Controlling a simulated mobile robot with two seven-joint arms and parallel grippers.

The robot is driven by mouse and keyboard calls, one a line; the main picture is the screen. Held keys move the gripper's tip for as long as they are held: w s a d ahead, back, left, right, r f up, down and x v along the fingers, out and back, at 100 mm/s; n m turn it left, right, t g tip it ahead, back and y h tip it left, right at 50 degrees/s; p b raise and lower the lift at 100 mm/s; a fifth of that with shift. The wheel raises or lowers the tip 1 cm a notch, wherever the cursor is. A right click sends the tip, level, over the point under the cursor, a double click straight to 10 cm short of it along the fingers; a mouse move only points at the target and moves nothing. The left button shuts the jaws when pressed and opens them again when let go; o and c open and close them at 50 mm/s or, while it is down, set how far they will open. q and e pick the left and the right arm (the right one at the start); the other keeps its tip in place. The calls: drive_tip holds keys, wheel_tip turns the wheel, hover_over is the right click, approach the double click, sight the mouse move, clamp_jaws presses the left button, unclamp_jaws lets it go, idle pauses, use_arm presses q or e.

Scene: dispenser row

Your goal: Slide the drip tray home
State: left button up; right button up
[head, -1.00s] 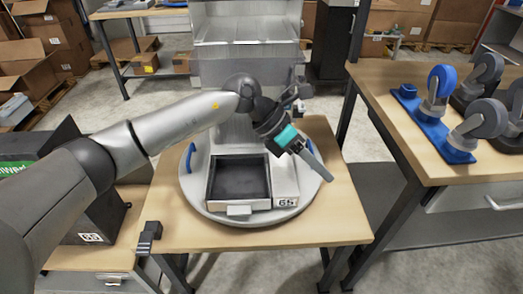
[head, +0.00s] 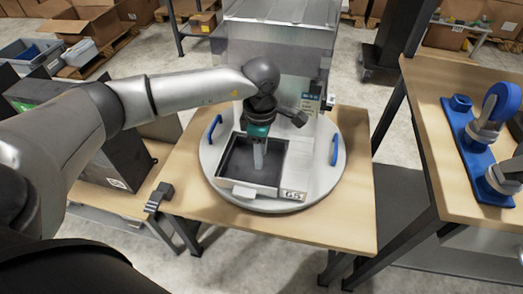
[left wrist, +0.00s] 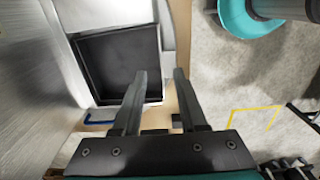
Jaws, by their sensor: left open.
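The drip tray (head: 238,162) is a dark, shallow, empty square tray with a pale front tab (head: 244,191). It lies at the foot of the silver dispenser (head: 275,75), on a round grey base (head: 222,180) with blue handles. In the left wrist view the dark tray (left wrist: 112,62) is beyond and left of the fingers. My left gripper (head: 258,166) points down over the tray in the head view, partly hiding its interior. Its fingers (left wrist: 158,74) are apart with nothing between them. I cannot tell how high they are above the tray. My right gripper is not in view.
The base stands on a wooden table (head: 340,220). A label plate (head: 292,195) is right of the tray. A dark clamp-like block (head: 160,195) is at the table's left edge. Another table (head: 425,95) at the right holds blue-mounted casters (head: 495,110). Boxes stand behind.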

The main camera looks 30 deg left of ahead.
sight(261, 187)
use_arm(q)
wheel_tip(261, 187, down, 11)
drive_tip(key=shift+r+b, duration=0.15)
drive_tip(key=shift+b, duration=1)
wheel_tip(261, 187, down, 3)
drive_tip(key=shift+f+b, duration=0.2)
drive_tip(key=shift+b, duration=0.25)
drive_tip(key=shift+f, duration=0.45)
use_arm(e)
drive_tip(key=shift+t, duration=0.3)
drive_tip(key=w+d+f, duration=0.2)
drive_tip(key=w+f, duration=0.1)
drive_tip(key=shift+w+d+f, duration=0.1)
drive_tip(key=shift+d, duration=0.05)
use_arm(q)
drive_tip(key=shift+c, duration=0.4)
clamp_jaws()
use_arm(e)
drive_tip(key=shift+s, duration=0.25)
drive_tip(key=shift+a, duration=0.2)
use_arm(q)
drive_tip(key=shift+o, duration=0.4)
unclamp_jaws()
